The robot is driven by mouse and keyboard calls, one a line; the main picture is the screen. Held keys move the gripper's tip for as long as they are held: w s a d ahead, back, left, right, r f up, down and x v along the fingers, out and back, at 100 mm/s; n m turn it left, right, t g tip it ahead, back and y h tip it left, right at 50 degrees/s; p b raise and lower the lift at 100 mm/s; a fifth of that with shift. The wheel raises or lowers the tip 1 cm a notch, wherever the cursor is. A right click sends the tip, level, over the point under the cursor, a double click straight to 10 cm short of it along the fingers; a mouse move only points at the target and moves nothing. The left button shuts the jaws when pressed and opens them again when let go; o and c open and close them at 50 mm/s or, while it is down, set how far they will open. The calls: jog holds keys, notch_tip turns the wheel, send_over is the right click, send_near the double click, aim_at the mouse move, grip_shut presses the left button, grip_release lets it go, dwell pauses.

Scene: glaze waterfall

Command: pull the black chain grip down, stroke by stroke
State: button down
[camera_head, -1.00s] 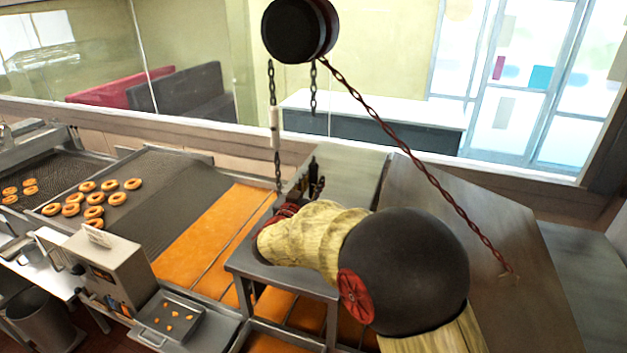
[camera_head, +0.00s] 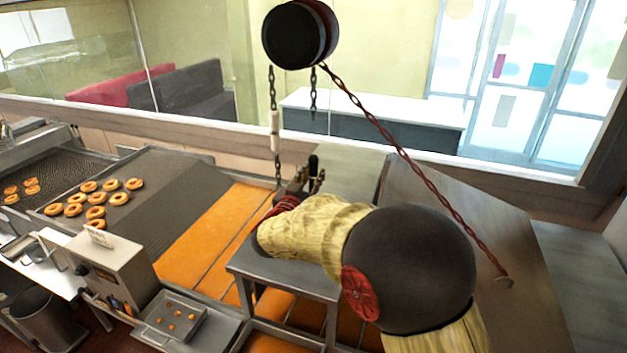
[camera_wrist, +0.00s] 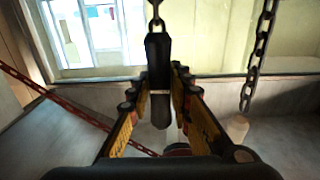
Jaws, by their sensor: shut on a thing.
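The black chain grip (camera_wrist: 158,60) hangs upright from a dark chain in the middle of the wrist view. My gripper (camera_wrist: 161,82) is shut on it, with one yellow-and-black finger on each side. The rounded lower end of the grip shows between the fingers. In the camera_head view, my gripper (camera_head: 314,184) is above the grey metal stand, with the top of the black grip (camera_head: 313,164) sticking up from it. The dark chain (camera_head: 313,92) comes down from the black round pulley (camera_head: 300,34). My arm hides part of the stand.
A second chain with a white grip (camera_head: 275,131) hangs left of the black one. A red chain (camera_head: 420,178) slants from the pulley down to a hook on the sloping metal panel (camera_head: 515,315). The grey stand (camera_head: 260,262) is below my arm; doughnuts (camera_head: 97,197) lie on the left conveyor.

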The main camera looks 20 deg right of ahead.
aim_at(313, 156)
notch_tip(313, 156, up, 12)
jog(key=p, duration=0.6)
jog(key=shift+f+p, duration=0.1)
jog(key=shift+p, duration=0.25)
jog(key=shift+f, duration=0.1)
jog(key=shift+f+b, duration=1.55)
jog(key=shift+f, duration=0.85)
notch_tip(313, 156, up, 5)
jog(key=p, duration=0.3)
jog(key=c, duration=1.5)
grip_release()
jog(key=shift+f, duration=0.15)
jog(key=shift+o, duration=0.2)
